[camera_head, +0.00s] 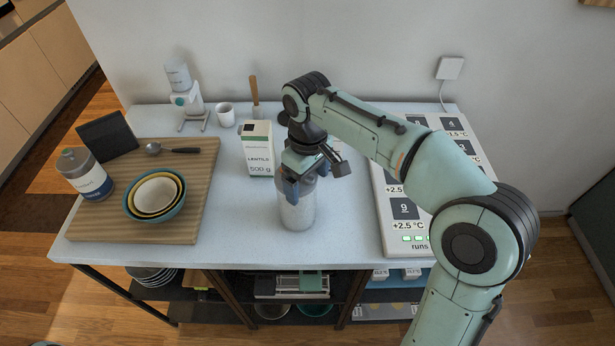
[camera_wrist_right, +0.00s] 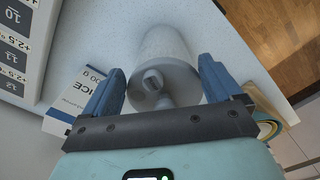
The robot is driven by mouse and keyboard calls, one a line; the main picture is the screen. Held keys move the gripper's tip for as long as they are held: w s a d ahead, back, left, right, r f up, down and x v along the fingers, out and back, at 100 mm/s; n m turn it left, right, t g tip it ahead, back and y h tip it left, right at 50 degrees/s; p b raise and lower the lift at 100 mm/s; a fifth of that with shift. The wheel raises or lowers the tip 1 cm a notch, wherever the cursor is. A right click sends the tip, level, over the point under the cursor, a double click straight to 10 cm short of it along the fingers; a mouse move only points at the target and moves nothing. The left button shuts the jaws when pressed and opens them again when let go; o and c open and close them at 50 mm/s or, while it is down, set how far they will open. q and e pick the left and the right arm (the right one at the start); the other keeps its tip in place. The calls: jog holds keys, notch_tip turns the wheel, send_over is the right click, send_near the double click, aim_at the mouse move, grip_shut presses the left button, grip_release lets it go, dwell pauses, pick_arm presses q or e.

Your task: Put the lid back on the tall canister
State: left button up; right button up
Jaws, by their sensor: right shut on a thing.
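The tall canister (camera_head: 297,213) is a pale, translucent cylinder standing upright near the front middle of the table. My right gripper (camera_head: 299,187) is directly above it, pointing down, with its blue fingers at the canister's top. In the right wrist view the grey round lid (camera_wrist_right: 172,88) with its small knob lies between the two fingers (camera_wrist_right: 161,75), which are shut on it. The canister's pale body (camera_wrist_right: 165,45) shows right behind the lid. I cannot tell whether the lid touches the rim. My left gripper is not in view.
A panel of numbered tiles (camera_head: 405,235) lies to the right. A wooden board (camera_head: 190,222) with nested bowls (camera_head: 156,195) and a jar (camera_head: 84,174) is at left. The front table strip is clear.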

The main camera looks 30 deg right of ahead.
aim_at(307, 180)
dwell(0.4)
jog(key=o, duration=0.7)
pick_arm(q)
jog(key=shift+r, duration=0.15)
pick_arm(e)
jog(key=shift+o, duration=0.2)
jog(key=shift+r, duration=0.1)
jog(key=shift+r+p, duration=1.35)
jog(key=shift+r, duration=0.55)
jog(key=shift+r+p, duration=0.95)
jog(key=shift+r, duration=0.6)
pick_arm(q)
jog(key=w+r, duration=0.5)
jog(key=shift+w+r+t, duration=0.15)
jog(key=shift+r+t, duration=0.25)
pick_arm(e)
jog(key=shift+w, duration=0.1)
jog(key=c, duration=0.7)
grip_shut()
